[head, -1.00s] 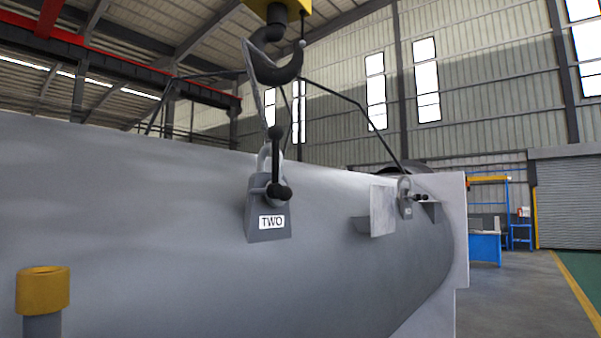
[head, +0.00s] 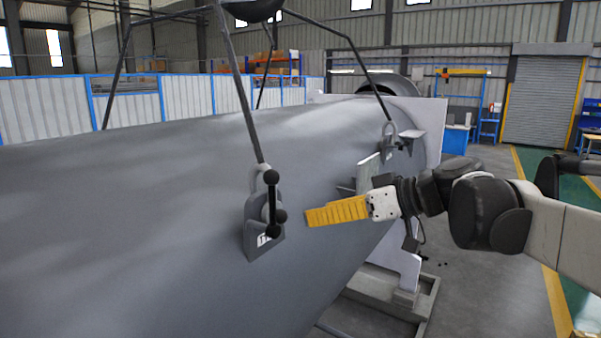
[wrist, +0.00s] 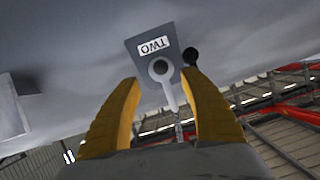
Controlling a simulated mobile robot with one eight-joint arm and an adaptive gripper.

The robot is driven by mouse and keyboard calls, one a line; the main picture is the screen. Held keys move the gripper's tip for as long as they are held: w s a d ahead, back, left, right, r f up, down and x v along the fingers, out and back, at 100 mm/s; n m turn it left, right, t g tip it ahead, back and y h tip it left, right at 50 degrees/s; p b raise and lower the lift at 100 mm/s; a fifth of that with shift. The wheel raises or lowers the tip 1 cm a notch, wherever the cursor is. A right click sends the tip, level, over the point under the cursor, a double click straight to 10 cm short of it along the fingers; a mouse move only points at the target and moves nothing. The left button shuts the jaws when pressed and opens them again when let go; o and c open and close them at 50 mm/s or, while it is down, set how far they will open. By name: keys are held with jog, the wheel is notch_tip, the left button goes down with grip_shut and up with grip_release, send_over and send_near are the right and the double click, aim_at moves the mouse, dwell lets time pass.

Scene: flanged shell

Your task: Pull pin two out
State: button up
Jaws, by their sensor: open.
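The lug marked TWO (head: 256,243) stands on the side of the large grey shell, with a shackle (head: 258,180) and sling at its top. Pin two (head: 272,205) shows as a dark bar with black knobs at the lug, partly covering its label. My gripper (head: 308,217) is just right of the lug in the head view, with yellow fingers pointing at it. In the wrist view the lug (wrist: 142,48) appears upside down, with a black knob (wrist: 190,56) beside it. The open fingers (wrist: 161,76) flank the lug's shackle end. I cannot tell whether they touch anything.
The grey shell (head: 130,220) fills the left and middle. Another lug with a shackle (head: 388,140) and a bracket plate (head: 368,172) sit farther along it. Sling legs (head: 238,85) rise to the hook above. Open floor (head: 490,290) lies to the right.

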aim_at(286, 214)
jog(key=x, duration=0.3)
jog(key=p+x, duration=0.1)
jog(key=x, duration=0.3)
jog(key=r+p+x, duration=0.1)
jog(key=x, duration=0.2)
jog(key=shift+w+a, duration=0.35)
jog(key=shift+w, duration=0.1)
grip_shut()
jog(key=shift+s, duration=0.1)
jog(key=shift+d, duration=0.1)
jog(key=s+d, duration=0.6)
jog(key=d, duration=0.2)
jog(key=shift+s+d, duration=0.25)
jog(key=shift+s, duration=0.05)
dwell(0.6)
